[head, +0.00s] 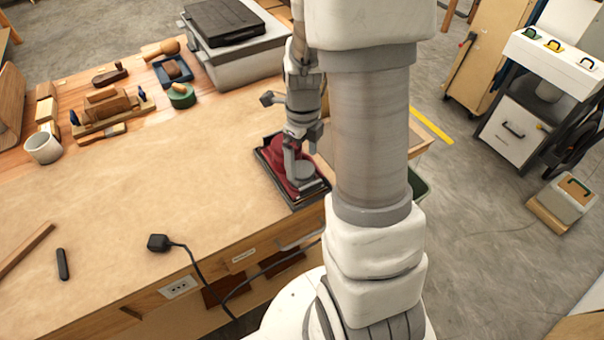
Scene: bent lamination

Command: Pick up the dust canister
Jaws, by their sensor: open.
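A dark red object with a round grey part (305,171) sits in a black tray (316,201) at the right side of the workbench. The red body (278,151) is partly hidden behind my gripper. I take this to be the dust canister, but I cannot be sure which part it is. My gripper (298,166) points down over the tray, with its fingers at the red and grey thing. The jaws are open. I cannot tell whether the fingers touch it or stand around it.
My arm's thick column hides the bench's right end. A grey case with a black lid (240,50) stands behind the tray. Hand planes, a white mug (43,148) and a green round item (181,96) are at the left back. A black plug (158,243) lies in front. The bench middle is clear.

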